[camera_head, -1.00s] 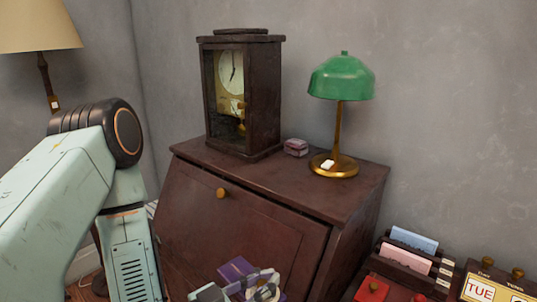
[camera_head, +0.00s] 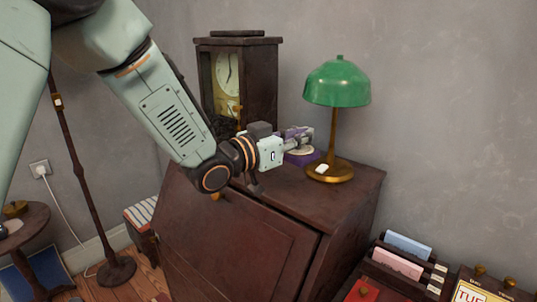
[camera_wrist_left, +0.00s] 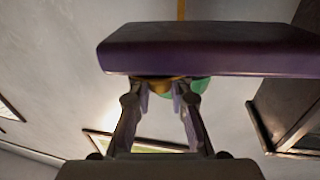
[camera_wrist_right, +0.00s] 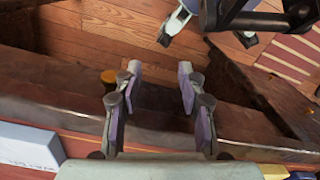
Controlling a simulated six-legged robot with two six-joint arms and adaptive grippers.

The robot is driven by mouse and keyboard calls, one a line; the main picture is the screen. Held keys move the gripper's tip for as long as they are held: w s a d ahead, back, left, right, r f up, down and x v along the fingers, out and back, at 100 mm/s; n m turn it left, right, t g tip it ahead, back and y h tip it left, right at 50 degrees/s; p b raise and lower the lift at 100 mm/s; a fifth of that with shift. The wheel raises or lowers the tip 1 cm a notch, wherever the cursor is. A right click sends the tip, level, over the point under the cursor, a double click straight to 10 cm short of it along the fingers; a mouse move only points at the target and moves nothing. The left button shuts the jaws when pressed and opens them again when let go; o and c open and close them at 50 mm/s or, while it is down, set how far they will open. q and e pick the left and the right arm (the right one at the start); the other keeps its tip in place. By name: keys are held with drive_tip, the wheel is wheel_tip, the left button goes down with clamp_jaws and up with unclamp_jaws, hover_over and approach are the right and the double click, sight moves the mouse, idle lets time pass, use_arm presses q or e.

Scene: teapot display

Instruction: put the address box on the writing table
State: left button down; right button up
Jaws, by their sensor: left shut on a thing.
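A purple box, taken here as the address box (camera_head: 302,158), is in my left gripper (camera_head: 300,140), whose fingers are shut on it. It is over the top of the dark brown writing table (camera_head: 350,187), between the clock and the lamp. I cannot tell whether it touches the wood. In the left wrist view the box (camera_wrist_left: 210,48) is a wide purple slab at the fingertips (camera_wrist_left: 160,85). My right gripper is not in the head view. In the right wrist view its fingers (camera_wrist_right: 157,80) are apart with nothing between them.
A green lamp (camera_head: 337,85) with a brass foot stands close right of the box. A dark clock (camera_head: 255,75) stands behind left. A letter rack (camera_head: 397,265) and a calendar (camera_head: 480,290) are at lower right. A floor lamp pole (camera_head: 75,160) is at left.

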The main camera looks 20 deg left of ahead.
use_arm(q)
drive_tip(key=shift+w+a+r+y, duration=0.15)
drive_tip(key=shift+w+r+y, duration=0.15)
drive_tip(key=shift+w+r, duration=0.65)
drive_tip(key=shift+n+t+y, duration=0.5)
drive_tip(key=shift+n+y, duration=0.2)
drive_tip(key=w+f, duration=0.1)
drive_tip(key=f, duration=0.2)
drive_tip(key=a+f, duration=0.1)
drive_tip(key=f, duration=0.2)
drive_tip(key=w+a+f+b, duration=0.1)
drive_tip(key=f, duration=0.2)
drive_tip(key=shift+w+a, duration=0.15)
drive_tip(key=shift+w, duration=0.15)
drive_tip(key=shift+f, duration=1.6)
